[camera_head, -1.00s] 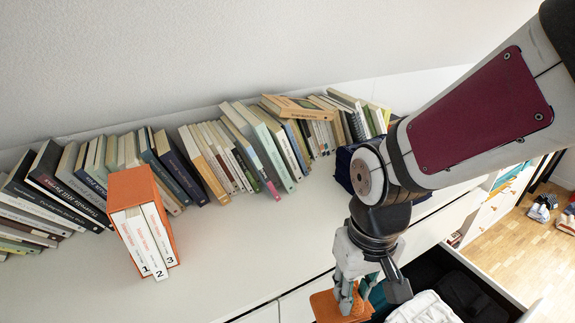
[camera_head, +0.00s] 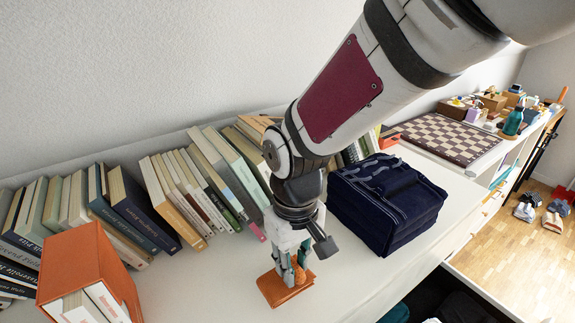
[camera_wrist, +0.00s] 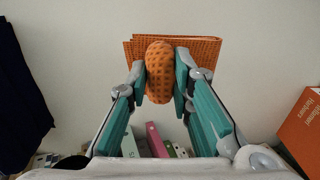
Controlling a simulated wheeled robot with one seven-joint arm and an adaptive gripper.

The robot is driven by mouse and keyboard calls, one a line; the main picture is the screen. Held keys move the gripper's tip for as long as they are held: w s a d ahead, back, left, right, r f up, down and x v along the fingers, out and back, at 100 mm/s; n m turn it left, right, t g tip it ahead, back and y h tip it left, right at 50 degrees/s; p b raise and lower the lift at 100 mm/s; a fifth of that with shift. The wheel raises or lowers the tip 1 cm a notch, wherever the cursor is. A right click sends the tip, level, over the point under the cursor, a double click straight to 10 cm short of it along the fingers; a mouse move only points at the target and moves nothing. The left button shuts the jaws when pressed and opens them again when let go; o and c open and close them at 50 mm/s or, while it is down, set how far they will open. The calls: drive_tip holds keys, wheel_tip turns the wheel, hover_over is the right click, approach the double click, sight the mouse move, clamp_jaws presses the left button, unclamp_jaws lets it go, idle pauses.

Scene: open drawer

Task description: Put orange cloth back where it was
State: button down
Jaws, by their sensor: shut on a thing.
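The orange cloth (camera_head: 284,288) is folded and waffle-textured. My gripper (camera_head: 292,272) is shut on a bunched part of it, over the white cabinet top. In the wrist view the bunched part of the cloth (camera_wrist: 160,72) sits between the two teal fingers (camera_wrist: 161,80), with the flat folded part beyond. I cannot tell whether the cloth touches the white surface. The open drawer (camera_head: 440,300) shows at the bottom right, dark inside and partly cut off.
A row of books (camera_head: 190,185) leans along the wall. An orange box of books (camera_head: 92,268) stands at the left. A dark blue fabric bag (camera_head: 388,205) stands to the right of my gripper. A chessboard (camera_head: 447,138) lies farther right. The white top (camera_head: 215,285) is clear in front.

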drive_tip(key=w, duration=0.5)
drive_tip(key=shift+w+a+f, duration=0.15)
drive_tip(key=shift+a+f, duration=0.15)
drive_tip(key=shift+a, duration=0.05)
drive_tip(key=shift+f+b, duration=0.65)
drive_tip(key=shift+f, duration=1.05)
drive_tip(key=shift+f, duration=0.1)
drive_tip(key=shift+f, duration=0.15)
drive_tip(key=c, duration=1.4)
unclamp_jaws()
wheel_tip(320, 180, up, 12)
drive_tip(key=p, duration=0.2)
drive_tip(key=shift+r+p, duration=0.25)
drive_tip(key=shift+p, duration=0.05)
